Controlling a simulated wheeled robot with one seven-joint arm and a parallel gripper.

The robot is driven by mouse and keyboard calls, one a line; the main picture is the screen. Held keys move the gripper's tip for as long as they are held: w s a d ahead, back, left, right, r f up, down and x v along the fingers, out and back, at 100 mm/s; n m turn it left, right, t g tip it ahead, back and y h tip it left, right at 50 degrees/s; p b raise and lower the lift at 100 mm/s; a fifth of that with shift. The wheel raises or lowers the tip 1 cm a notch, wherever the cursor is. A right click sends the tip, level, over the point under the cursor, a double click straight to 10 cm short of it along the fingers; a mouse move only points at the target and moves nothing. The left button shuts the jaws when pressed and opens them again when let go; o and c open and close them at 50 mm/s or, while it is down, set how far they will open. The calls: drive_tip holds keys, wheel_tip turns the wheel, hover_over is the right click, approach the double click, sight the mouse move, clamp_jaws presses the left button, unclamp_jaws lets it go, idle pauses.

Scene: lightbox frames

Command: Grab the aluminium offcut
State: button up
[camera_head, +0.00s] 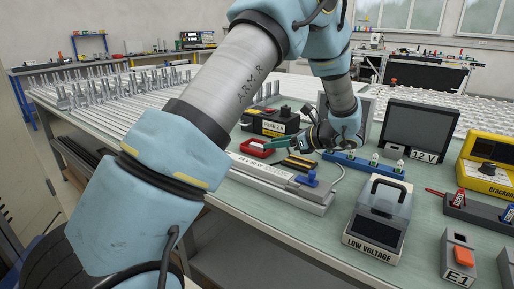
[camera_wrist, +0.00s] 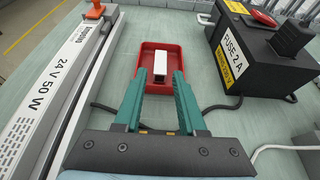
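The aluminium offcut, a small pale silver block (camera_wrist: 160,62), stands in a shallow red tray (camera_wrist: 147,49) in the wrist view. My gripper (camera_wrist: 160,74) has two teal fingers, spread apart and pointing at the tray. The tips show on either side of the offcut, with a visible gap at each side, and they look empty. In the head view, my gripper (camera_head: 273,144) is low over the bench beside the red tray (camera_head: 254,148).
A black fuse box (camera_wrist: 262,50) stands close to the tray's right in the wrist view. A long 24 V 50 W unit (camera_wrist: 62,85) lies to the left. Dark cables run near the tray. A low-voltage supply (camera_head: 378,220) stands at the bench front.

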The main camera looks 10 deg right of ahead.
sight(256, 144)
drive_tip(key=x, duration=0.2)
drive_tip(key=p+x, duration=0.1)
drive_tip(key=x, duration=0.2)
drive_tip(key=shift+w+a+r+p, duration=0.15)
drive_tip(key=shift+r+p, duration=0.05)
drive_tip(key=shift+p, duration=0.1)
drive_tip(key=shift+w+a+f, duration=0.3)
drive_tip(key=shift+w, duration=0.1)
clamp_jaws()
